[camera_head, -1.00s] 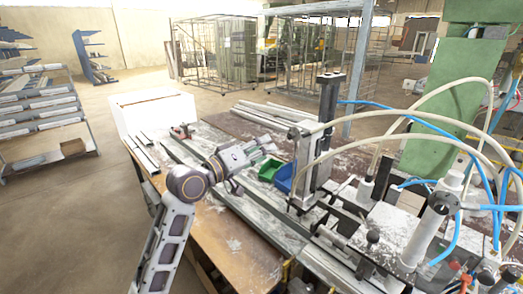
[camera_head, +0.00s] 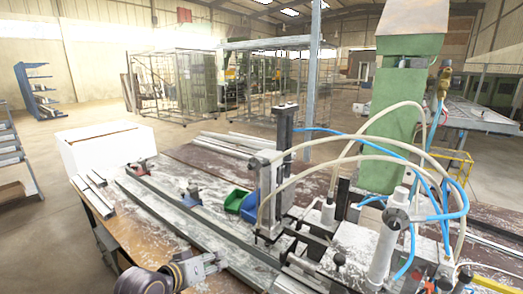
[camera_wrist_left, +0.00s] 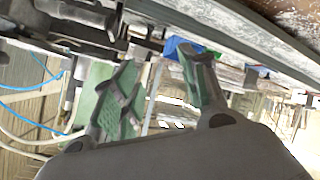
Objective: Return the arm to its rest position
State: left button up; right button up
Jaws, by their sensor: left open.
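My left gripper (camera_head: 208,264) shows at the bottom left of the head view, over the near edge of the bench. Part of my left arm is cut off by the lower edge. In the left wrist view its two fingers (camera_wrist_left: 160,65) are spread apart, with nothing held between them. My right gripper is in neither view.
The workbench (camera_head: 165,234) carries long metal profiles, a clamp fixture (camera_head: 283,150) with hoses, and a green bin (camera_head: 235,200) beside a blue bin. A white box (camera_head: 105,147) stands at the bench's far left.

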pick_arm(q)
jog(key=s+a+f+m+g+y, duration=0.1)
jog(key=s+a+f+g+y, duration=0.25)
jog(key=s+f, duration=0.65)
jog(key=s+a+f+m+g+y, duration=0.2)
jog(key=s+a+f+g, duration=0.15)
jog(key=s+f, duration=0.55)
jog(key=s+a+f+g+b, duration=0.1)
jog(key=s+f, duration=0.1)
jog(key=f, duration=1.5)
jog(key=s+f+b, duration=0.1)
jog(key=s+f, duration=0.2)
jog(key=f, duration=1.4)
jog(key=s+a+f+b, duration=0.1)
jog(key=s+a+f, duration=0.1)
jog(key=s+f, duration=0.8)
jog(key=s+a+f+g+b, duration=0.1)
jog(key=s+a+f, duration=0.1)
jog(key=s+f, duration=0.9)
jog(key=shift+s+f, duration=0.25)
jog(key=shift+s, duration=0.4)
jog(key=shift+w, duration=0.15)
